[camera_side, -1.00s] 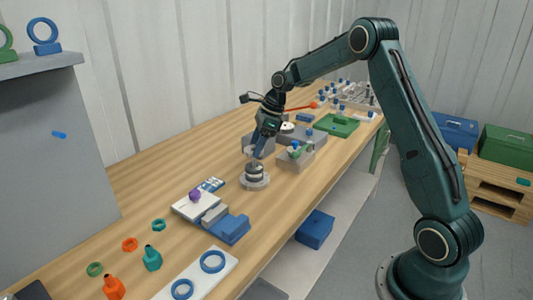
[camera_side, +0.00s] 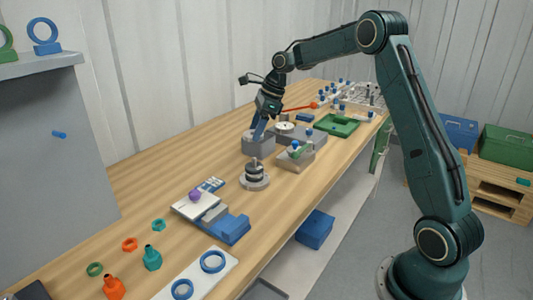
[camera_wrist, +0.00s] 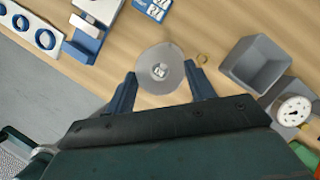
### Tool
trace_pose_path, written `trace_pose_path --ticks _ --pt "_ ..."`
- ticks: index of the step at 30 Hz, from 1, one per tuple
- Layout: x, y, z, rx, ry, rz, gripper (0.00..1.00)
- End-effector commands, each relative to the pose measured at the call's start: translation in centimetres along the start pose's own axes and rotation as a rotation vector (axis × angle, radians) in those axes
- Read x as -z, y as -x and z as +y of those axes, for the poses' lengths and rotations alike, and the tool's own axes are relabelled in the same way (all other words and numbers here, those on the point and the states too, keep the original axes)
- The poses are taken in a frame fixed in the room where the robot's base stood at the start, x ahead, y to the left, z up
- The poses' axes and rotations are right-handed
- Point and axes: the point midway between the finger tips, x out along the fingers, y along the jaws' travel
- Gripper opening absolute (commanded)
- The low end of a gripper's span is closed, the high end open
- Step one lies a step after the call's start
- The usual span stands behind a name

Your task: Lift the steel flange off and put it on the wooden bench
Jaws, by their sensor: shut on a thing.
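My gripper (camera_side: 257,135) is raised above the wooden bench (camera_side: 145,185), behind and above the membrane vessel (camera_side: 254,178) in the side view. In the wrist view its two blue fingers (camera_wrist: 160,74) stand apart, one on each side of a round grey disc, the steel flange (camera_wrist: 147,64). They are shut on its rim. A small pale fitting shows at the disc's middle. The vessel stands upright on the bench with a wide grey base, dark bands and a short post on top. In the side view the flange is small and hard to make out at the fingertips.
A grey open bin (camera_wrist: 255,65) and a dial gauge (camera_wrist: 293,110) stand close by. Toward the front are a blue fixture (camera_side: 230,230) and bottles. A green tray (camera_side: 337,124) lies farther back. Bare wood lies left of the vessel.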

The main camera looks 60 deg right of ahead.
Motion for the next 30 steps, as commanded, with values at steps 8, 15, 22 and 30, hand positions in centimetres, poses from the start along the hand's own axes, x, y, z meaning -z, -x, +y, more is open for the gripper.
trace_pose_path --ticks 8,15,22,30 --pt "-0.2 0.5 -0.1 0.002 0.0 -0.001 0.24" --pt "-0.6 1.5 0.0 0.003 0.001 -0.001 0.24" --pt "-1.0 2.4 0.0 0.002 0.001 -0.001 0.24" --pt "-1.2 2.8 0.0 0.002 0.0 -0.001 0.24"
